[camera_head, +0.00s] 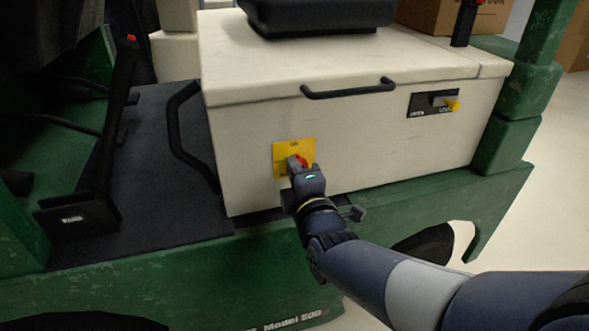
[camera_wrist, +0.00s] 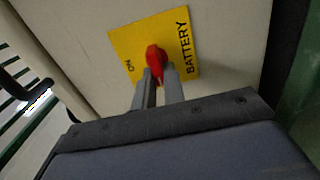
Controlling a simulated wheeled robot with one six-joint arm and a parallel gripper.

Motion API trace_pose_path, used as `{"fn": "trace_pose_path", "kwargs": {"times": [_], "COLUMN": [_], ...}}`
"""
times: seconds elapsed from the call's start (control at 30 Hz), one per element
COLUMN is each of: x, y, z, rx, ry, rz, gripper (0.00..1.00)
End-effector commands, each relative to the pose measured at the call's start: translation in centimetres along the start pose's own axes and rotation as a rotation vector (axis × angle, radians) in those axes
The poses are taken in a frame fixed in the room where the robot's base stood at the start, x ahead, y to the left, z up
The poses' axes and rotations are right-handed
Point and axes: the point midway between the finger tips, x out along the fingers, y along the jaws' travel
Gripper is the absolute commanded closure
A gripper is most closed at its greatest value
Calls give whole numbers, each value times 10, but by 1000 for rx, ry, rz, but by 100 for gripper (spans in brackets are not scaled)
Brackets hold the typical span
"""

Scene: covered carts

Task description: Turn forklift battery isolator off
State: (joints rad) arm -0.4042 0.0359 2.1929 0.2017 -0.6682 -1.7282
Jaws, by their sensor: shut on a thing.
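The battery isolator is a red rotary knob (camera_head: 302,161) on a yellow plate (camera_head: 281,151) on the side of the forklift's cream battery cover. In the wrist view the red knob (camera_wrist: 155,58) stands out from the yellow plate (camera_wrist: 124,42), which reads "ON" and "BATTERY". My gripper (camera_head: 297,165) has its two grey fingers shut on the knob, one on each side. In the wrist view my gripper's fingertips (camera_wrist: 159,75) also show against the knob. The fingers hide part of the knob and the plate's lower part.
A black handle (camera_head: 348,90) runs along the cover's upper edge, and a black grab bar (camera_head: 174,130) stands at its left corner. A black panel with a yellow connector (camera_head: 452,105) is to the right. The seat (camera_head: 318,14) sits on top.

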Motion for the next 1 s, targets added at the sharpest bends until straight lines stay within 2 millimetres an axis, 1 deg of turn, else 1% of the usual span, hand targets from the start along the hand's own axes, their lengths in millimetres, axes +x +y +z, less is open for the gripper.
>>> {"fn": "trace_pose_path", "kwargs": {"times": [0.5, 0.53, 0.77, 1.0], "x": [0, 0, 0, 0], "y": [0, 0, 0, 0], "z": [0, 0, 0, 0], "rx": [-19, -19, -18, -17], "ry": [1, 1, 1, 0], "rz": [-1, 0, 0, 0], "gripper": [100, 87, 68, 67]}}
